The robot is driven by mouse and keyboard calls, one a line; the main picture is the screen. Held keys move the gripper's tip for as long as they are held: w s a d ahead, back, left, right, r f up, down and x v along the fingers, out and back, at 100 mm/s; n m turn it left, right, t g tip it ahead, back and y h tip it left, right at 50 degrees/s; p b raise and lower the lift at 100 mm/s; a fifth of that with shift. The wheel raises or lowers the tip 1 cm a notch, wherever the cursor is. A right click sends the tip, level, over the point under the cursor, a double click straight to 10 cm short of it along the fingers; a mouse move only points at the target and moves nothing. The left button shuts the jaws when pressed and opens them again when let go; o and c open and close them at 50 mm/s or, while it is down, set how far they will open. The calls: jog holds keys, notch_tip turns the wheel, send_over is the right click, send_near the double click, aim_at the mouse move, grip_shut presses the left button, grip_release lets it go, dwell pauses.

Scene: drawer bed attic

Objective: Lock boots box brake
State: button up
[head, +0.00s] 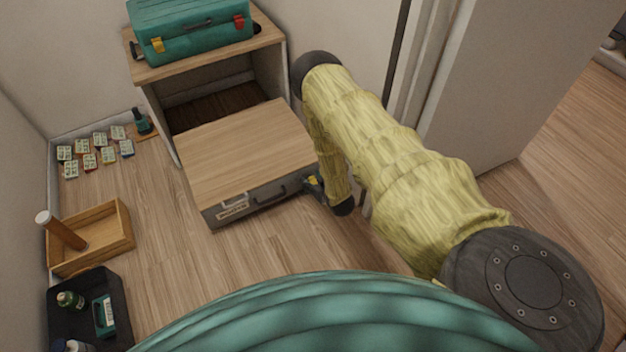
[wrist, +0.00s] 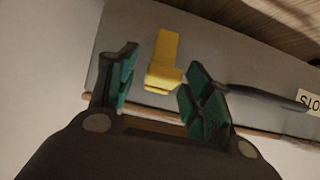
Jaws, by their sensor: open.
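The boots box (head: 245,160) is a wide box with a wood top and a grey front, standing out from the low cabinet. Its front has a dark handle (head: 270,191) and a pale label (head: 233,207), partly readable in the wrist view (wrist: 309,101). The brake, a yellow lever (wrist: 163,62), sits on the grey front beside the handle. My gripper (head: 314,185) is at the right end of that front. In the wrist view its teal fingers (wrist: 160,90) are open, one on each side of the lever. Contact with the lever cannot be told.
The cabinet (head: 160,115) carries a teal case (head: 195,32) on top. At the left are several small cards (head: 100,139), a wooden tray (head: 110,235) and a black tray (head: 120,300). A pale door panel (head: 500,90) stands right of my arm. Floor before the box is clear.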

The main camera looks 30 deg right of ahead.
jog(key=v, duration=1.2)
